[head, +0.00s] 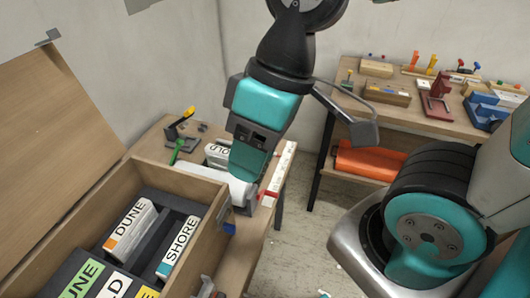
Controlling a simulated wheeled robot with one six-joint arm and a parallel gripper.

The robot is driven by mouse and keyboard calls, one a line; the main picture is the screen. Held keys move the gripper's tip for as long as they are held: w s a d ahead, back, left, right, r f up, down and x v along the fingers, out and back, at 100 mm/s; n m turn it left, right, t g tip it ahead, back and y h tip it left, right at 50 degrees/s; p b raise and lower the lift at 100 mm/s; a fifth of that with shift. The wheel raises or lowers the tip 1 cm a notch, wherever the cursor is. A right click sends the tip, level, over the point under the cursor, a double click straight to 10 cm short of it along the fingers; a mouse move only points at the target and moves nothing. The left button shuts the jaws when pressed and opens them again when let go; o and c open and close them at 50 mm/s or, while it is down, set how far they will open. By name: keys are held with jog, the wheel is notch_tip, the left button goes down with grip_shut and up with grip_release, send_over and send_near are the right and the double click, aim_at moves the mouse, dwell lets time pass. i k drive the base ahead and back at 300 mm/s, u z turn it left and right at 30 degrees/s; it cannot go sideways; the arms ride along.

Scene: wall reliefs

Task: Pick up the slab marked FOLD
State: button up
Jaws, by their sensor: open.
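A white slab (217,152) with black letters lies on the small wooden table, left of my gripper; I can read only "OLD", as my arm hides part of it. Another white slab (115,286) in the wooden box ends in "D" and is cut off by the frame's bottom edge. My gripper (300,160) is open above the small table, with one grey finger reaching out to the right. The other fingertip is hard to make out. I see nothing held.
The open wooden box (185,187) holds slabs marked DUNE (130,230) and SHORE (179,246). A pale strip (284,168) lies along the small table's right edge. A workbench (400,115) with tools and an orange roll (365,160) below stands at the back right.

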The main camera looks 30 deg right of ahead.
aim_at(217, 157)
jog(key=z, duration=0.5)
jog(key=k, duration=1.05)
jog(key=z, duration=1.1)
jog(key=i, duration=1.1)
jog(key=u, duration=0.45)
jog(key=i, duration=0.65)
jog(key=u, duration=1.3)
jog(key=i, duration=0.55)
jog(key=u, duration=0.5)
